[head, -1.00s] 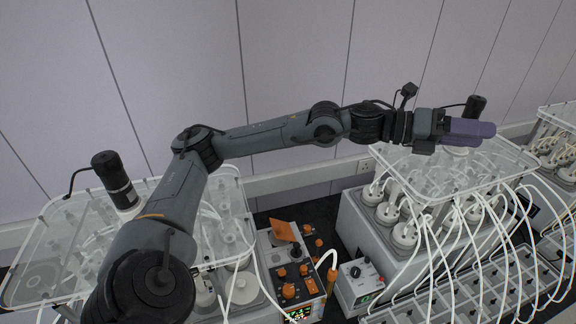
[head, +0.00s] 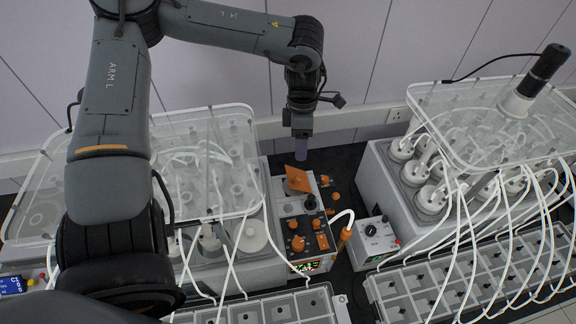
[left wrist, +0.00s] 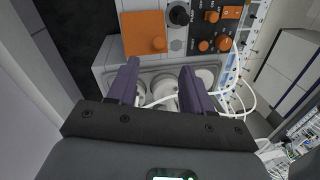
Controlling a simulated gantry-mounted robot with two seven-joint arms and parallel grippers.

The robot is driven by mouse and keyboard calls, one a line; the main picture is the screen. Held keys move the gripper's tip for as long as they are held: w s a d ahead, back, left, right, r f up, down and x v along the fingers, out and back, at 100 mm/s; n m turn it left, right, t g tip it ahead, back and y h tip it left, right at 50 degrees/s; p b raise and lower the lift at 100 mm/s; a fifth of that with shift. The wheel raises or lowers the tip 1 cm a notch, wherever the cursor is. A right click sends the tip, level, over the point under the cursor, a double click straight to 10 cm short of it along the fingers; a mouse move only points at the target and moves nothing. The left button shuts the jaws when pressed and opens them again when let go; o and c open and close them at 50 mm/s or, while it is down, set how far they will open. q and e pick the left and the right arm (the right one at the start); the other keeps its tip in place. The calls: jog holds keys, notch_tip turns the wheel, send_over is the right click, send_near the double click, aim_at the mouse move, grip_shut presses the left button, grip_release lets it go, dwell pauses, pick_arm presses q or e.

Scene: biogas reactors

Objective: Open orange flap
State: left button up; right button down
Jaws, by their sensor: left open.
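The orange flap (head: 298,179) is on the back part of a grey control box (head: 290,208), and it looks tilted against the box top in the head view. In the left wrist view the orange flap (left wrist: 140,32) shows as a flat square with a round orange knob at its corner. My left gripper (head: 301,150) points down just behind the flap, apart from it. Its purple fingers are spread with nothing between them in the left wrist view (left wrist: 160,78). My right gripper is not in view.
Orange and black knobs (head: 309,202) sit close to the flap on the box. Reactor racks with clear lids (head: 480,120) and white tubes stand on both sides. A small grey box with a black dial (head: 375,235) stands right of the control box.

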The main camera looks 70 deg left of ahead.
aim_at(298, 177)
pick_arm(q)
jog(key=f, duration=0.3)
jog(key=d+f+p, duration=0.1)
jog(key=f, duration=0.3)
jog(key=s+f, duration=0.1)
jog(key=f, duration=0.2)
jog(key=shift+d+f, duration=0.15)
jog(key=shift+f, duration=0.2)
grip_shut()
